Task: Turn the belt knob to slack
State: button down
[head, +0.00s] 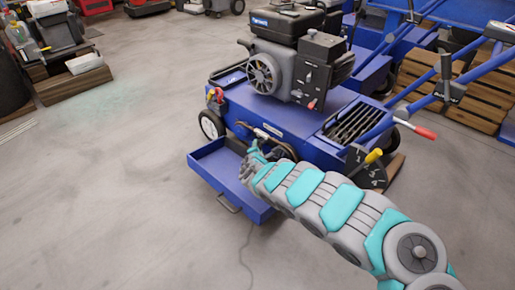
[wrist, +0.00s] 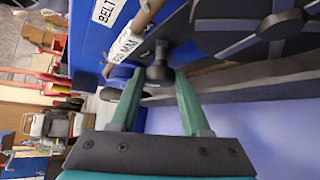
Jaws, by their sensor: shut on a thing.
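A small dark knob (wrist: 160,64) sits between my fingertips in the wrist view, next to the blue panel marked "BELT" and a white label (wrist: 126,46) that appears to read "860 MM". My gripper (wrist: 160,84) is shut on this knob, with one green finger on each side. In the head view my gripper (head: 256,151) reaches the front side of the blue aerator (head: 285,115), just above its open tray. The knob is hidden behind my gripper there. Which setting it is turned to cannot be told.
The blue tray (head: 207,185) sticks out below my gripper. A numbered dark plate with a yellow-tipped lever (head: 373,156) and a red-ended handle (head: 425,132) are to the right. Wooden pallets (head: 470,90) stand behind.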

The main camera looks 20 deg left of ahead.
jog(key=shift+d+f+m+t+y, duration=0.2)
jog(key=shift+m+t+y, duration=0.3)
jog(key=shift+m+t, duration=0.2)
jog(key=shift+d+f+m+t+y, duration=0.1)
jog(key=shift+f+m+t+y, duration=0.1)
jog(key=shift+m+t+y, duration=0.4)
jog(key=shift+w+r, duration=0.1)
jog(key=shift+c, duration=1.9)
grip_release()
jog(key=shift+a, duration=0.1)
jog(key=p+v, duration=0.4)
jog(key=v, duration=0.4)
